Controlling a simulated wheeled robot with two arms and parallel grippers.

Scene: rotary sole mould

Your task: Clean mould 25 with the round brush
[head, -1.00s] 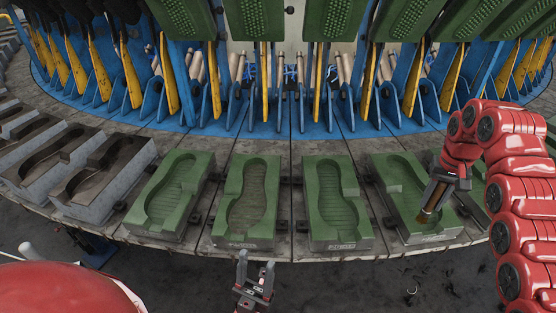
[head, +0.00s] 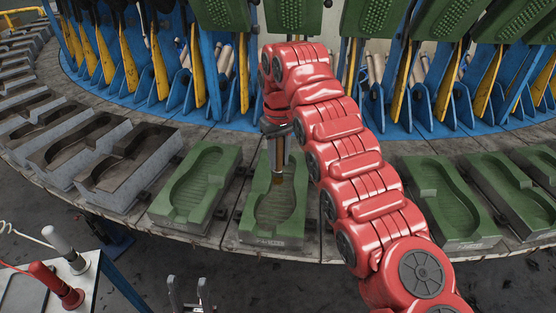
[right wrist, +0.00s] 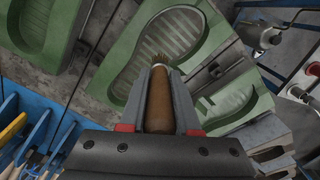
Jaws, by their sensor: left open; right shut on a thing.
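The round brush (right wrist: 159,100) has a brown handle and a bristle tip. My right gripper (head: 277,132) is shut on it, and the brush points down over the far end of a green mould (head: 256,218) with a sole-shaped hollow. In the right wrist view the bristles overlap the hollow of a green mould (right wrist: 128,75); whether they touch it I cannot tell. The mould numbers are too small to read, so I cannot tell which is 25. My left gripper (head: 190,296) is open and empty at the bottom edge, in front of the ring of moulds.
Other green moulds stand left (head: 215,165) and right (head: 425,190), with grey moulds (head: 150,160) further left. My right arm hides the space between. Blue brackets and raised green lids (head: 382,30) stand behind. A white side table (head: 88,272) with a red-based and a white-topped item is at lower left.

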